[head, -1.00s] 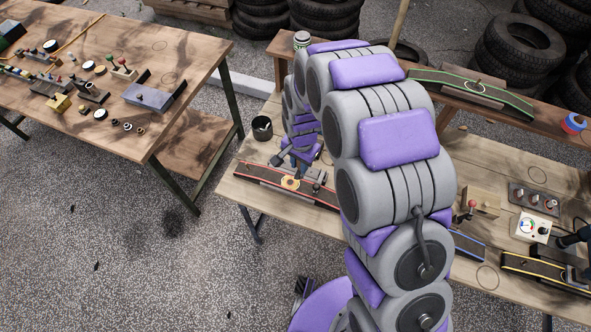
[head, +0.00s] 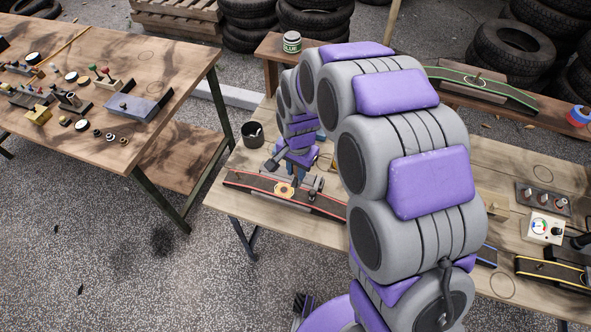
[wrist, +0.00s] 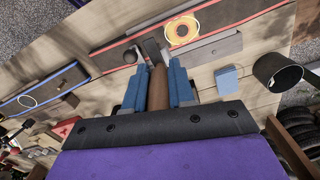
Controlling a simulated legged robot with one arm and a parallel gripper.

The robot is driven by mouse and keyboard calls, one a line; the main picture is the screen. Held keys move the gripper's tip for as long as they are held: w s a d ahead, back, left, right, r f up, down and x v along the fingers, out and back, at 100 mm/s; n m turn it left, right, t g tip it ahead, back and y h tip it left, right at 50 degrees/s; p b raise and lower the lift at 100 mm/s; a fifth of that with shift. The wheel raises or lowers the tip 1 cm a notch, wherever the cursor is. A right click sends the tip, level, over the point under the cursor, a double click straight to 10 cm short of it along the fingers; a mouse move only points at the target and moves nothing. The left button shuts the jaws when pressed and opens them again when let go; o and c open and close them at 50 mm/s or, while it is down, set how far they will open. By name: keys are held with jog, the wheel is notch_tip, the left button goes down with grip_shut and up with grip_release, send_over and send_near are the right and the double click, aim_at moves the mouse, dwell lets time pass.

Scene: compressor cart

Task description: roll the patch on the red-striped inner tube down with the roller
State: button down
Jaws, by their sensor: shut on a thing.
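The red-striped inner tube (head: 243,181) lies on the near-left part of the workbench, and it crosses the top of the wrist view (wrist: 222,16). A round orange-yellow patch (head: 284,190) sits on it, also clear in the wrist view (wrist: 183,31). My gripper (wrist: 158,84) is shut on the brown handle of the roller (wrist: 157,88). The roller's dark head (wrist: 150,46) is beside the patch, over the tube; I cannot tell whether it touches. In the head view my gripper (head: 297,168) is just behind the tube, partly hidden by my arm.
A dark cup (head: 253,135) stands behind the tube, with a small blue block (wrist: 228,78) nearby. A blue-striped tube (wrist: 40,92) and a yellow-striped tube (head: 548,270) lie along the bench. A glue jar (head: 292,43) stands on the rear shelf. A second table (head: 185,95) is left.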

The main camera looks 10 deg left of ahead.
aim_at(297, 182)
jog(key=shift+f+b, duration=0.8)
jog(key=shift+f, duration=2.2)
jog(key=shift+f, duration=0.2)
